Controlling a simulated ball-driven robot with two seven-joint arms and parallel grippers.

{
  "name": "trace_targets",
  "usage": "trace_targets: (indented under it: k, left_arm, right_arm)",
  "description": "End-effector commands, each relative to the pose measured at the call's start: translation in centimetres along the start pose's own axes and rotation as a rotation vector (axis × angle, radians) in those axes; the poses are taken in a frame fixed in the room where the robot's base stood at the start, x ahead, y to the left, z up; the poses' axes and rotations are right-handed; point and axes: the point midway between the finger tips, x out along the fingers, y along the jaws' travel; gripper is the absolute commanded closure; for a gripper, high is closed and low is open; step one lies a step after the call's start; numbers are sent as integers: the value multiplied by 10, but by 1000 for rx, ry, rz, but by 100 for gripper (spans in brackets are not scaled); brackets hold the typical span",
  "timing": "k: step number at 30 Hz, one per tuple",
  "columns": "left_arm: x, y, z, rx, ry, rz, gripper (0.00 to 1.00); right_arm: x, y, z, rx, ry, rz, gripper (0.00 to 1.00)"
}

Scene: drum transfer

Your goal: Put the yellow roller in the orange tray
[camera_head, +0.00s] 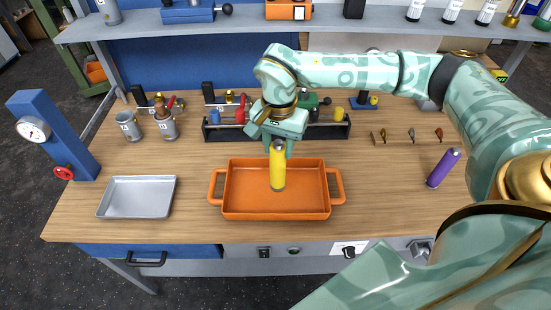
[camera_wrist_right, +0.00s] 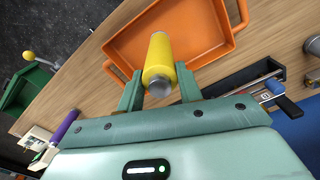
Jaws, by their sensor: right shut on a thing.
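The yellow roller (camera_head: 277,171) is upright in my right gripper (camera_head: 278,146), which is shut on its upper end. The roller is over the orange tray (camera_head: 245,212); I cannot tell whether its lower end touches the tray floor. In the right wrist view the yellow roller (camera_wrist_right: 159,55) sits between the fingers of my right gripper (camera_wrist_right: 158,92), with the orange tray (camera_wrist_right: 205,42) beyond it. The tray has a handle at each end and nothing else shows in it. My left gripper does not show.
A silver tray (camera_head: 137,197) lies left of the orange tray. A purple roller (camera_head: 443,168) stands tilted-looking at the right. A dark tool rack (camera_head: 215,133) stands behind the orange tray. Grey cups (camera_head: 129,127) and a blue gauge stand (camera_head: 62,130) are at the left.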

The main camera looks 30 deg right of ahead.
Motion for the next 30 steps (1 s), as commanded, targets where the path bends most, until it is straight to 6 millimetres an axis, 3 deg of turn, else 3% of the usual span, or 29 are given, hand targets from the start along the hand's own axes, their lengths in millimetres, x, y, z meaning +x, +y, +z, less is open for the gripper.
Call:
trace_targets:
  k: [1,3,11,18,28,29,30]
  left_arm:
    - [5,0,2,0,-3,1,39]
    - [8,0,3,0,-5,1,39]
    - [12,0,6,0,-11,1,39]
    - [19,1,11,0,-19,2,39]
    - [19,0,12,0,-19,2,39]
    - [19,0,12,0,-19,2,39]
    - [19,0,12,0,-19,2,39]
  right_arm:
    - [17,-3,-6,0,-5,7,97]
    - [29,-8,-16,-1,-5,6,97]
    - [49,-16,-32,-4,-3,3,97]
    - [82,-17,-34,-5,-4,4,97]
    - [84,-17,-35,-6,-2,3,97]
    - [84,-16,-35,-6,-2,4,62]
    - [84,-16,-35,-6,-2,4,50]
